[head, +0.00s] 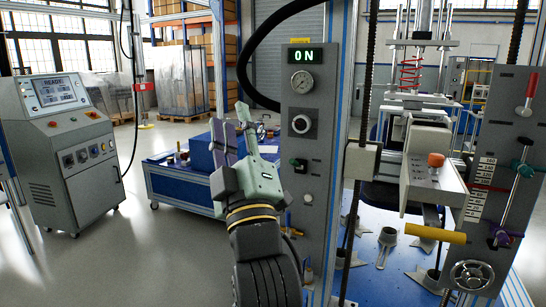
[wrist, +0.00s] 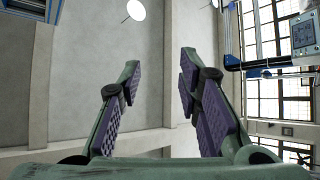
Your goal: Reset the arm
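My gripper (head: 230,118) stands raised in the middle of the head view, with its green fingers and purple pads pointing up. In the wrist view my gripper (wrist: 159,72) is open, with a clear gap between the pads and nothing held. The wrist camera looks up at the ceiling. My dark arm rises from the bottom edge of the head view. The gripper is left of the grey control column (head: 308,170) and appears apart from it.
The test machine (head: 425,165) with a yellow handle (head: 436,233) stands right. A blue workbench (head: 180,189) is behind my gripper. A grey console (head: 70,150) stands left, with open floor before it.

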